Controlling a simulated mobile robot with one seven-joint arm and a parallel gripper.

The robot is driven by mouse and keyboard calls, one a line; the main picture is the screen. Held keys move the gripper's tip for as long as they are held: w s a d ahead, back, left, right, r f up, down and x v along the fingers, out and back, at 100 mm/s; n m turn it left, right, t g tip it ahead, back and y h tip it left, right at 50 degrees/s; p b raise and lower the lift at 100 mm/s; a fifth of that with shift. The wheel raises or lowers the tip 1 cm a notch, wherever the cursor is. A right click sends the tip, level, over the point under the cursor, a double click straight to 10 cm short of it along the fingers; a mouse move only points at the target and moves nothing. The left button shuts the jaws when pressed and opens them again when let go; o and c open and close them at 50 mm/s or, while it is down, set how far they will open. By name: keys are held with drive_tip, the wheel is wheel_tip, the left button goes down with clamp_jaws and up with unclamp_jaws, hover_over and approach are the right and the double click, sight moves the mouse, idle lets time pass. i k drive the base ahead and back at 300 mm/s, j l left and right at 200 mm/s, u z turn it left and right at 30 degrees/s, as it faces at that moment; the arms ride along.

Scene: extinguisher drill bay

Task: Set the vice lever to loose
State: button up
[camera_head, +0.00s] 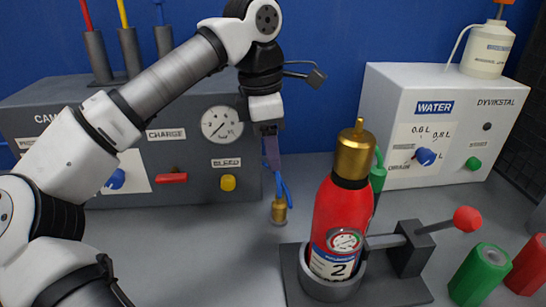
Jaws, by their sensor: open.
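The vice (408,290) is a dark grey block on the counter. Its round collar (330,285) stands around the foot of a red extinguisher (341,215) with a brass top and a label marked 2. The vice lever (436,227) is a grey rod ending in a red ball (467,219), pointing right and slightly up. I cannot read any loose or tight marking. My gripper (271,158) hangs pointing down, left of the extinguisher and well away from the lever. It is open, seen edge-on, with a blue hose behind or beside its fingers.
A brass hose fitting (279,211) is below my gripper. A grey charge panel (222,185) stands at the back left, a white water unit (440,120) at the back right. Green (480,273) and red (530,265) cylinders are right of the vice.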

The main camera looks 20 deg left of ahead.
sight(466, 220)
drive_tip(key=k+l, duration=0.15)
drive_tip(key=k, duration=0.35)
drive_tip(key=k+l, duration=0.2)
drive_tip(key=k, duration=0.3)
